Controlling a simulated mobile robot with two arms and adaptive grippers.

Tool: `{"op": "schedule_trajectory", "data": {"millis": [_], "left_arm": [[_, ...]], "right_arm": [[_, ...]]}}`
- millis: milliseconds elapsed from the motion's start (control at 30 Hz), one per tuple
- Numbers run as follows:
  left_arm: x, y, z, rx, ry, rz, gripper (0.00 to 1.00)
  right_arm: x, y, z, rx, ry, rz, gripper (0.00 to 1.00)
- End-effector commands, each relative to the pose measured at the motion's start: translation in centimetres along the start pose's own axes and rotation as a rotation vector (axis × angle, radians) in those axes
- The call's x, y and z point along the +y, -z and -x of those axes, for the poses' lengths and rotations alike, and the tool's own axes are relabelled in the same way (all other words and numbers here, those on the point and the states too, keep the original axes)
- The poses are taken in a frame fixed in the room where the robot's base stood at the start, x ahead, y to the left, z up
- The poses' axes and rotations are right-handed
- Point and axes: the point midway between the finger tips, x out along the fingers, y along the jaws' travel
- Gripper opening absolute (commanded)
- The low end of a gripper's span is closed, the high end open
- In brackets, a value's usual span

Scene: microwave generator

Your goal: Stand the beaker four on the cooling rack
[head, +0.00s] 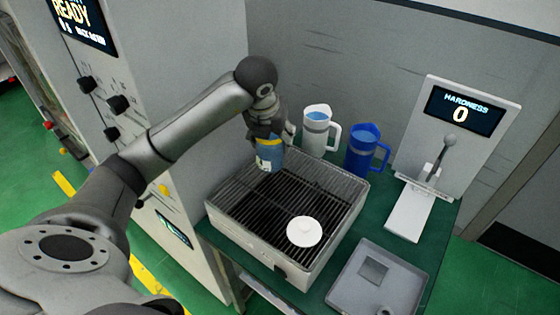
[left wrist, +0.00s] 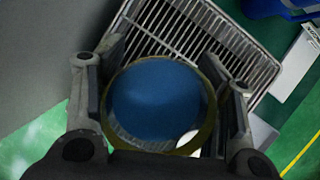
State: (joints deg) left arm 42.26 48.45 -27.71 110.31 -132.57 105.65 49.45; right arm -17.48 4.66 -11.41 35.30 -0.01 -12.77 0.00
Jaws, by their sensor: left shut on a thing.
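The beaker (head: 269,157) has blue contents and a yellowish rim, with a label on its side that I cannot read. My left gripper (head: 266,136) is shut on it near its top, above the back left part of the cooling rack (head: 262,205). In the left wrist view the beaker (left wrist: 158,100) is seen from above between the two fingers (left wrist: 160,105), with the rack bars (left wrist: 205,35) beyond it. It looks upright; I cannot tell whether its base touches the bars. My right gripper is not in view.
A white round lid-like piece (head: 305,231) lies on the rack's front right. A white jug (head: 317,131) and a blue jug (head: 363,147) stand behind the rack. A hardness tester (head: 455,130) stands at right, a grey tray (head: 378,280) in front. The rack's middle is clear.

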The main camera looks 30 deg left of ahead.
Motion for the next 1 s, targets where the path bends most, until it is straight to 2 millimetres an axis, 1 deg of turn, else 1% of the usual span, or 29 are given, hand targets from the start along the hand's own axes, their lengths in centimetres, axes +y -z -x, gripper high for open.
{"op": "schedule_trajectory", "data": {"millis": [33,100,200,267,333,500,567,667,833,867,1000], "left_arm": [[0.0,0.2,-0.5,0.002,-0.001,0.001,0.24],[0.0,0.6,-1.3,0.001,0.0,0.0,0.24],[0.0,0.8,-2.0,-0.002,0.001,0.001,0.24],[0.0,0.9,-2.4,-0.001,0.001,0.0,0.24],[0.0,1.2,-2.9,0.0,0.001,0.0,0.24],[0.0,2.1,-5.1,0.001,0.0,0.0,0.24],[0.0,2.3,-5.6,0.0,0.0,0.0,0.24],[0.0,2.4,-6.1,-0.004,0.0,0.0,0.24],[0.0,2.5,-6.1,-0.004,0.001,0.0,0.24],[0.0,2.5,-6.2,-0.002,0.0,-0.001,0.63],[0.0,2.5,-6.2,-0.001,0.0,-0.001,0.81]], "right_arm": [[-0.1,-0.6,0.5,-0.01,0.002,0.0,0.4],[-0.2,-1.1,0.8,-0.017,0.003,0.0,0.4],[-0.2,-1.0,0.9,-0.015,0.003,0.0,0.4],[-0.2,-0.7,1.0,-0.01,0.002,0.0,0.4],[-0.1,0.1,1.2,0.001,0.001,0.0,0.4],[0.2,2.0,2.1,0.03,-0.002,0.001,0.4],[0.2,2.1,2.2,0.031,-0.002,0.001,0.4],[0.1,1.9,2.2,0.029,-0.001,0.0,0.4],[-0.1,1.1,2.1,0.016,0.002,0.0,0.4],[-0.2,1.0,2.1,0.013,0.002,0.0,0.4],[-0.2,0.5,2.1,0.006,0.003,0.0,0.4]]}}
